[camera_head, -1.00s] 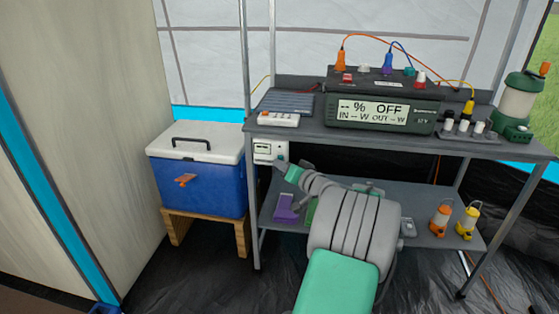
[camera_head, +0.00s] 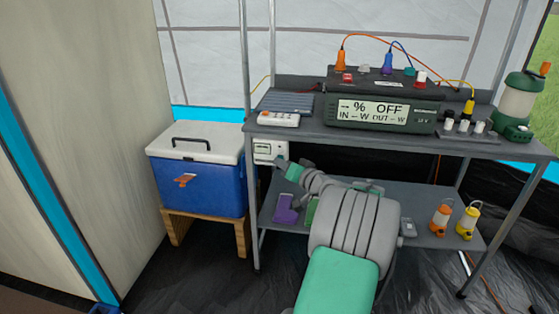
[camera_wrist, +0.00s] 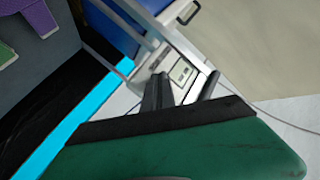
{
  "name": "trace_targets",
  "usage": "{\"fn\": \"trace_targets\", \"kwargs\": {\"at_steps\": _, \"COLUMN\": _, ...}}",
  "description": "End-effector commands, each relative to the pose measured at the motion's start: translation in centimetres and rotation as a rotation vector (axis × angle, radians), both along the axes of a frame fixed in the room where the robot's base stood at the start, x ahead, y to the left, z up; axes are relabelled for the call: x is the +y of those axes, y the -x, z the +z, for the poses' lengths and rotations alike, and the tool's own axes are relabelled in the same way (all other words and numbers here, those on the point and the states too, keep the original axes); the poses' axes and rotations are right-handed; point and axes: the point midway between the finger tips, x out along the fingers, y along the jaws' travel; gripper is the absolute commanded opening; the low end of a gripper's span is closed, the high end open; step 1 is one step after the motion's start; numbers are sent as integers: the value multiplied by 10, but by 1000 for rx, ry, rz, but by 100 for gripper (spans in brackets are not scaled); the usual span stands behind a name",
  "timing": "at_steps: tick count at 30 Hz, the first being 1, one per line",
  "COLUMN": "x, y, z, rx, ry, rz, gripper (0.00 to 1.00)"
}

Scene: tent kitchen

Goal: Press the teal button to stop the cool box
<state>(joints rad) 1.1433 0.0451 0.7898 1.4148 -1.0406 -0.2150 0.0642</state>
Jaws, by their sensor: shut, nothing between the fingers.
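The cool box (camera_head: 205,188) is blue with a white lid and stands on a wooden stool at the left. A small white control box (camera_head: 268,149) with a display hangs under the table's left front edge; it also shows in the wrist view (camera_wrist: 181,71). My gripper (camera_head: 281,163) is shut and empty, just below and at the right of this box; its dark fingers show in the wrist view (camera_wrist: 160,90), close in front of the box. I cannot make out a teal button on the box. A small teal piece (camera_head: 409,71) sits on the power station; I cannot tell whether it is a plug.
The power station (camera_head: 385,113) on the table (camera_head: 310,134) reads OFF, with dashes for its values. A white switch strip (camera_head: 278,120), a row of small items and a green lantern (camera_head: 520,100) share the tabletop. The lower shelf holds a purple tool (camera_head: 286,209) and two small lanterns (camera_head: 440,217).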

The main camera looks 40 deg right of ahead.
Motion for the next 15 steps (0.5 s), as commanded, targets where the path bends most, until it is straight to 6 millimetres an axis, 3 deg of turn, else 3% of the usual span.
{"fn": "trace_targets", "kwargs": {"at_steps": 15, "x": 13, "y": 10, "z": 1, "rx": 0, "ry": -1, "rz": -2, "gripper": 0}}
